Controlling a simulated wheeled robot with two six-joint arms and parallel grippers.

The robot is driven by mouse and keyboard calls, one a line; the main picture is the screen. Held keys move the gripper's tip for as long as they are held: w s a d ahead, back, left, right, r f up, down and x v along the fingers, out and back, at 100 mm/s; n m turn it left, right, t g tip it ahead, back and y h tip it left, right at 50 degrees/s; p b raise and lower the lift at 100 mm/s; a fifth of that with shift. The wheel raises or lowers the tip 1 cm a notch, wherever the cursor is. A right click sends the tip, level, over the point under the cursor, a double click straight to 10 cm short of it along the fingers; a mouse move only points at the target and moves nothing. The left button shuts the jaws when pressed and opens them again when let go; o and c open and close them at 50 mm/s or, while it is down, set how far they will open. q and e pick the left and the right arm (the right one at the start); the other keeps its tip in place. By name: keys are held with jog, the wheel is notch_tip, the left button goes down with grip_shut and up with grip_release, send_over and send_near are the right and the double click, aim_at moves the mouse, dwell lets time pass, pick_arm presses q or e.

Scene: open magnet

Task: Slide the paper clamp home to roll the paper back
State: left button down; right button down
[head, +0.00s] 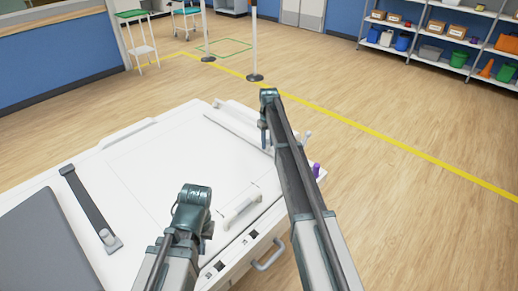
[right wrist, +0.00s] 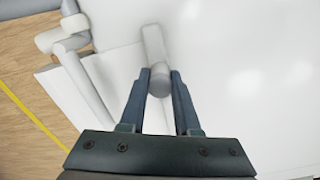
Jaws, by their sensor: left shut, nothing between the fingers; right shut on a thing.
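My right gripper (head: 264,138) reaches over the far right part of the white table (head: 135,180). In the right wrist view its two fingers (right wrist: 160,98) are shut on the rounded grey end of a pale handle (right wrist: 154,45), which I take to be the paper clamp. My right arm and gripper hide most of it in the head view. A flat white sheet area covers the table's middle; I cannot make out a separate paper roll. My left gripper (head: 206,236) is shut and empty, above the near side of the table.
A white raised handle (head: 241,208) lies near the table's front right edge. A dark strap (head: 88,203) with a grey end and a grey pad (head: 45,245) lie at the left. A purple piece (head: 316,170) and a metal loop (head: 268,256) stick out at the edge. Floor to the right is clear.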

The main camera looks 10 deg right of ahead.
jog(key=shift+w+d, duration=0.3)
jog(key=shift+d, duration=0.1)
jog(key=c, duration=0.6)
grip_release()
jog(key=shift+d, duration=0.15)
jog(key=shift+r, duration=0.1)
pick_arm(q)
jog(key=shift+r+p, duration=0.5)
jog(key=shift+p, duration=0.05)
pick_arm(e)
jog(key=shift+r, duration=0.4)
pick_arm(q)
notch_tip(320, 180, up, 13)
jog(key=p, duration=1.2)
jog(key=shift+p, duration=0.4)
pick_arm(e)
notch_tip(320, 180, up, 13)
jog(key=shift+f, duration=0.1)
pick_arm(q)
jog(key=shift+f, duration=0.15)
